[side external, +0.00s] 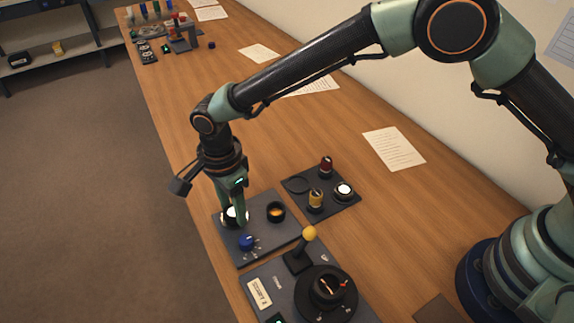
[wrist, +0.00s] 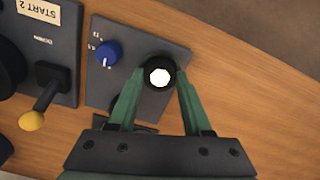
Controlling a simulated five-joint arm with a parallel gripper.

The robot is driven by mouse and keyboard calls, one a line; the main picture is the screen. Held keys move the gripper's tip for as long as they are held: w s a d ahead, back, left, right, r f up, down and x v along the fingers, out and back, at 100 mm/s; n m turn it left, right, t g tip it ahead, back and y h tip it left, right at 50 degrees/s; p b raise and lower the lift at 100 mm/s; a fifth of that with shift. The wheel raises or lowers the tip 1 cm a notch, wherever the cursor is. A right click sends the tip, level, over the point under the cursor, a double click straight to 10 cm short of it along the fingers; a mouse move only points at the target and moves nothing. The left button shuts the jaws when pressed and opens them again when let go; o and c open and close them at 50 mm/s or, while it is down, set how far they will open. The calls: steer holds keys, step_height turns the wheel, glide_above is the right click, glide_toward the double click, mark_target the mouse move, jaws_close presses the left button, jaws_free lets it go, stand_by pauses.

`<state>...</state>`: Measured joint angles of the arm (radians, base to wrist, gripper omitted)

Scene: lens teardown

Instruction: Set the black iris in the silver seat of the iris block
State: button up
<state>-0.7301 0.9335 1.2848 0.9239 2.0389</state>
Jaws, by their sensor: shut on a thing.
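My gripper (wrist: 161,80) is shut on the black iris (wrist: 157,62), a round black ring with a bright white eight-sided opening. One finger lies on each side of it. In the side external view my gripper (side external: 234,213) points down over the left part of the grey iris block (side external: 243,256), with the iris between the fingers at or just above the plate. I cannot tell whether it touches. The silver seat is not distinguishable; the iris and fingers may cover it. The block (wrist: 177,53) also carries a blue knob (side external: 246,242) and a black ring with an amber centre (side external: 276,212).
A dark tray (side external: 337,209) behind the block holds a red part (side external: 326,166), a yellow part (side external: 316,200) and a white-topped part (side external: 343,190). A yellow-knobbed lever (side external: 309,234) and a black dial (side external: 327,291) stand close in front. Wood behind the tray is mostly clear.

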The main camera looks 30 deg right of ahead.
steer(key=shift+f, duration=0.2)
steer(key=o, duration=1.3)
steer(key=shift+o, duration=1.4)
steer(key=shift+r, duration=0.1)
steer(key=shift+r, duration=3.45)
